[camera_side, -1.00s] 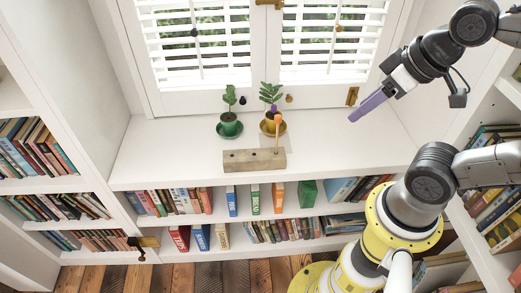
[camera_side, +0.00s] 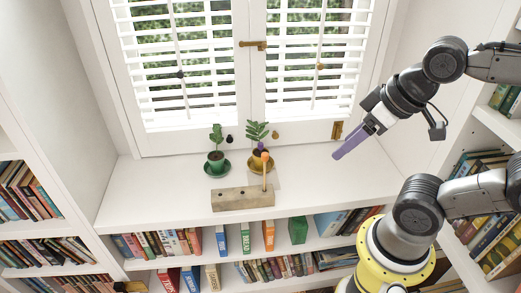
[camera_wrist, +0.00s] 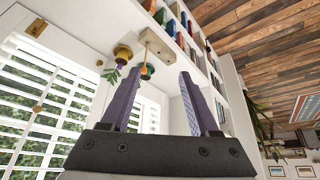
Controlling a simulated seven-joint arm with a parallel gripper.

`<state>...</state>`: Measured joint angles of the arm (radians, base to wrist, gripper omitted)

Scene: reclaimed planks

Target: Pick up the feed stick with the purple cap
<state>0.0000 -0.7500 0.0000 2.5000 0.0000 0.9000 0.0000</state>
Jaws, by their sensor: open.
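A small purple cap (camera_side: 260,146) shows at the yellow pot (camera_side: 260,165) with a leafy plant, on the white ledge in the side view; its stick is too small to make out. A stick with an orange cap (camera_side: 265,157) stands upright in the wooden block (camera_side: 242,199) in front. My gripper (camera_side: 337,154) is above the ledge, right of the pots and apart from them. In the wrist view my gripper (camera_wrist: 162,72) has its two purple fingers spread, with nothing between them.
A green pot (camera_side: 216,160) with a plant stands left of the yellow pot. Shuttered windows (camera_side: 310,60) rise behind the ledge. Books fill the shelves below and at both sides. The ledge is clear at left and at right.

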